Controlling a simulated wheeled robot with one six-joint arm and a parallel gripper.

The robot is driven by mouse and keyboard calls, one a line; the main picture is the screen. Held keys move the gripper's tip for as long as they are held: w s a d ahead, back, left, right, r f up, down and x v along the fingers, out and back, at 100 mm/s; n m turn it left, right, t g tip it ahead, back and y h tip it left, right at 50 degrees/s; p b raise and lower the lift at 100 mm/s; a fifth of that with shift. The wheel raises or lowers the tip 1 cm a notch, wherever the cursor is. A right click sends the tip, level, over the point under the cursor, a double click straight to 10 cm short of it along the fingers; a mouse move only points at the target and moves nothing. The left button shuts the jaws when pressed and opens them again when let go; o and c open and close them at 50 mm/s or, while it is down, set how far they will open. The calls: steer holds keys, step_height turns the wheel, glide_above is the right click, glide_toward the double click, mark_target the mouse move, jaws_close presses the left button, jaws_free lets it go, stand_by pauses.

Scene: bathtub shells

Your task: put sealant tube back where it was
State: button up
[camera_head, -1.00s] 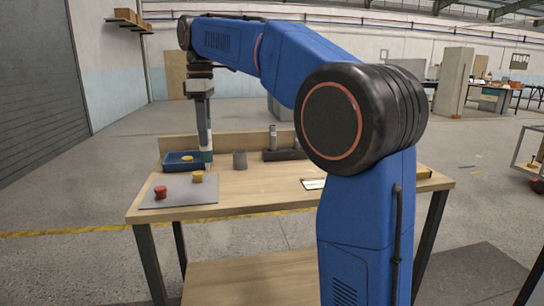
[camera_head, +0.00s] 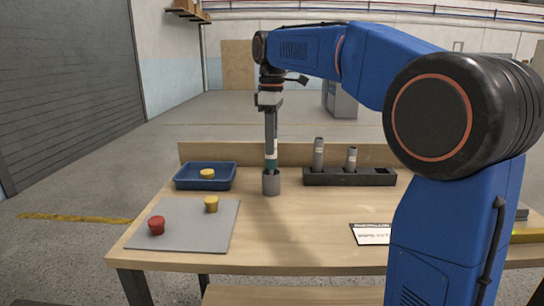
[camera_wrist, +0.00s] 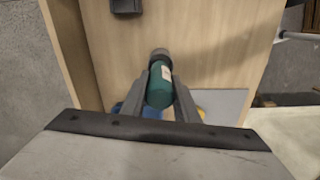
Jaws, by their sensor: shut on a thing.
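The sealant tube (camera_head: 271,158) is teal with a pale band and is held about upright below my gripper (camera_head: 271,140). In the wrist view the green tube (camera_wrist: 160,88) sits between both fingers of my gripper (camera_wrist: 159,82), which is shut on it. A grey cylindrical cup (camera_head: 271,183) stands on the table directly under the tube in the head view. The tube's lower end meets the cup's rim in that view; I cannot tell whether it is inside or just behind it. The cup shows partly beyond the tube in the wrist view (camera_wrist: 160,53).
A black rack (camera_head: 378,178) with two grey cylinders stands right of the cup. A blue tray (camera_head: 190,183) holding a yellow piece is at left. A grey mat (camera_head: 195,235) bears a red and a yellow piece. A label card (camera_head: 371,234) lies at front right. Bare wood surrounds the cup.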

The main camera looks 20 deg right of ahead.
steer(key=shift+f, duration=2.05)
steer(key=o, duration=1.1)
steer(key=shift+f, duration=0.15)
steer(key=shift+c, duration=0.2)
step_height(320, 180, up, 12)
steer(key=shift+r, duration=0.15)
steer(key=shift+s, duration=0.15)
